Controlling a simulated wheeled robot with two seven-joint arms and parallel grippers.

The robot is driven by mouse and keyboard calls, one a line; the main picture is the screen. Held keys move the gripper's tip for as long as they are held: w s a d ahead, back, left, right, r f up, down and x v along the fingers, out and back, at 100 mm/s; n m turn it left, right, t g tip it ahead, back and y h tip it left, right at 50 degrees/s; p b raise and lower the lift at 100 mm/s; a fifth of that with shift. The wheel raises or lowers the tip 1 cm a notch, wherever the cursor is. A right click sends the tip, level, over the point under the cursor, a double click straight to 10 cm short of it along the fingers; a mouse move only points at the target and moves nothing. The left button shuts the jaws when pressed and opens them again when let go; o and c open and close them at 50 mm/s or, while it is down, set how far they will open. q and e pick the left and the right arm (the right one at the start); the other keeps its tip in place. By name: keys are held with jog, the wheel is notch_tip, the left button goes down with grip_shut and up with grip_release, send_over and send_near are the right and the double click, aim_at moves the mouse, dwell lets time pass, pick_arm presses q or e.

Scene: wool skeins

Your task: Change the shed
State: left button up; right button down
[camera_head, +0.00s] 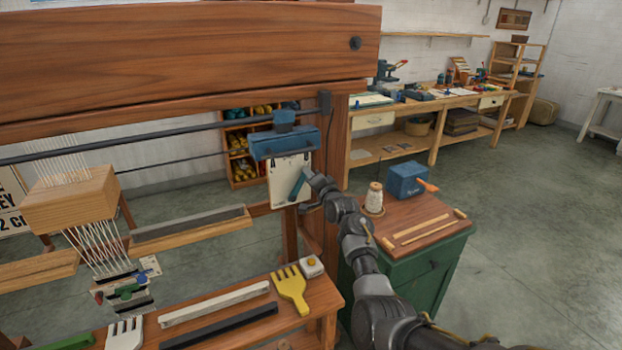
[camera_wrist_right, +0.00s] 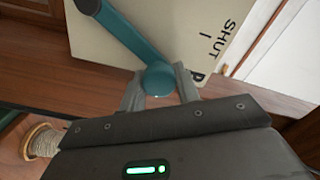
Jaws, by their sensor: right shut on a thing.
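A teal lever (camera_head: 298,186) crosses a pale lettered plate (camera_head: 281,181) below a blue box (camera_head: 284,142) on the loom's right post (camera_head: 327,170). In the right wrist view, the lever (camera_wrist_right: 117,34) ends in a round teal knob (camera_wrist_right: 158,78). My right gripper (camera_head: 310,184) is at the lever; in its wrist view both fingers (camera_wrist_right: 159,92) are shut on the knob. The plate (camera_wrist_right: 180,35) reads "SHUT" with a short line; another letter is partly hidden by a finger. White warp threads (camera_head: 72,160) hang through a wooden block (camera_head: 72,200). My left gripper is out of view.
The front beam holds a yellow comb (camera_head: 291,290), a white comb (camera_head: 124,334) and white and black bars (camera_head: 214,303). A green cabinet (camera_head: 425,270) right of the post carries a thread spool (camera_head: 374,198) and a blue box (camera_head: 407,180). The floor at right is clear.

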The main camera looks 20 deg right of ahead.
jog(key=c, duration=1)
grip_release()
jog(key=shift+a+r, duration=0.1)
jog(key=shift+a, duration=0.1)
jog(key=shift+c, duration=0.2)
jog(key=shift+d, duration=0.1)
jog(key=shift+d, duration=0.1)
jog(key=s+b, duration=0.1)
jog(key=s, duration=0.9)
jog(key=shift+s+d, duration=0.25)
jog(key=shift+s, duration=0.15)
